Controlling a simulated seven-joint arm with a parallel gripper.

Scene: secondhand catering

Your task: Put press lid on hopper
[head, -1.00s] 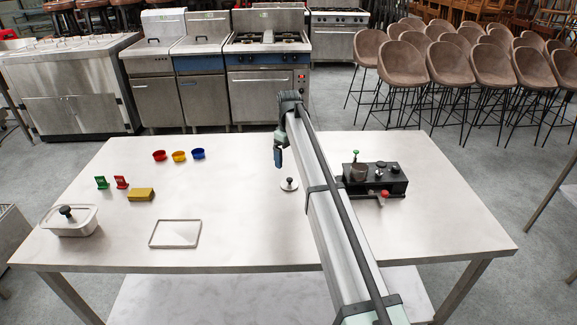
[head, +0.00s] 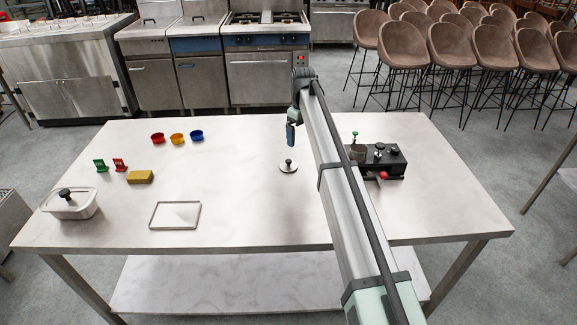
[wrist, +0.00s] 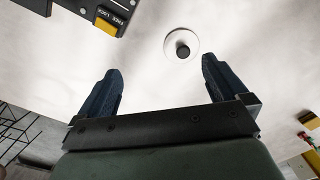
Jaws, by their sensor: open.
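The press lid (head: 288,168) is a pale round disc with a dark knob on top, lying knob up on the table. It also shows in the wrist view (wrist: 170,52), beyond and between my fingertips. My gripper (head: 291,136) hangs above the table near the lid, apart from it. In the wrist view my gripper (wrist: 160,75) is open and empty. The hopper (head: 357,153) looks like a dark cup on the left part of the black machine (head: 392,168). My arm hides part of the machine's left side.
The wrist view shows a FREE/LOCK label and yellow part (wrist: 106,25). The table around the lid is clear.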

